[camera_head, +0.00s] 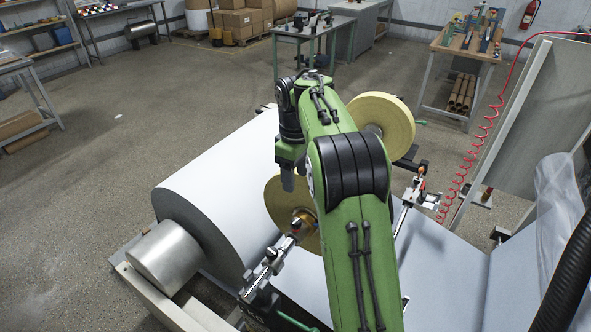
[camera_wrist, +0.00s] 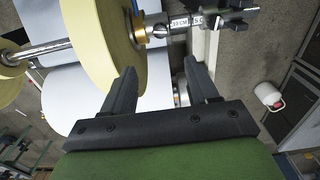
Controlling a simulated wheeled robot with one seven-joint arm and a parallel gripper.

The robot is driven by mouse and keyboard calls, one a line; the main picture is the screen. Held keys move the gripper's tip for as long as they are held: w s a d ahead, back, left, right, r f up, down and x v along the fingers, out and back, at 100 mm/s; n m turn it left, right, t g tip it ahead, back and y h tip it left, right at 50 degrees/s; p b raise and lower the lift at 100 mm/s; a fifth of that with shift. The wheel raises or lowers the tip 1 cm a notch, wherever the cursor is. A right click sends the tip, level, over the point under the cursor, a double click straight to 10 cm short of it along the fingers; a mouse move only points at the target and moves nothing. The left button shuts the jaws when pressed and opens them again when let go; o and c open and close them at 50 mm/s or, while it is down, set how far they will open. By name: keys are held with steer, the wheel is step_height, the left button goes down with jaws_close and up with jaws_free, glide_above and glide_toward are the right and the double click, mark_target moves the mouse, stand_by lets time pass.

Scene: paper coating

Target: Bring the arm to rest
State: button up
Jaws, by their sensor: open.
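My green arm reaches forward over the coating machine in the head view. My gripper (camera_wrist: 160,82) is open in the wrist view, with nothing between its two black fingers. It also shows in the head view (camera_head: 287,182), pointing down beside the yellow tape roll (camera_head: 279,205). In the wrist view the yellow roll (camera_wrist: 100,40) lies just beyond the left finger; I cannot tell whether they touch. The roll sits on a metal shaft (camera_wrist: 40,50). A second yellow roll (camera_head: 385,118) is on the far side of my arm.
A large white paper roll (camera_head: 215,200) lies left of my arm, with a metal core (camera_head: 168,255) at its near end. A red coiled hose (camera_head: 470,160) hangs at right near a grey panel (camera_head: 520,120). Open floor (camera_head: 110,190) lies to the left.

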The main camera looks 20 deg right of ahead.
stand_by(0.4)
steer(key=s+a+r+m+t, duration=0.2)
steer(key=s+a+r, duration=0.2)
steer(key=s, duration=0.3)
steer(key=s+a+r+m+t, duration=0.1)
steer(key=s+a+r+m, duration=0.15)
steer(key=s+r, duration=0.35)
steer(key=s+a+f+m+t, duration=0.1)
steer(key=s+f, duration=0.2)
steer(key=s, duration=0.5)
steer(key=s+a+f+m+t, duration=0.1)
steer(key=s+f, duration=0.2)
steer(key=s, duration=0.5)
steer(key=shift+a+f+t, duration=0.25)
steer(key=shift+a+t, duration=0.05)
steer(key=shift+m, duration=0.25)
steer(key=shift+s, duration=0.15)
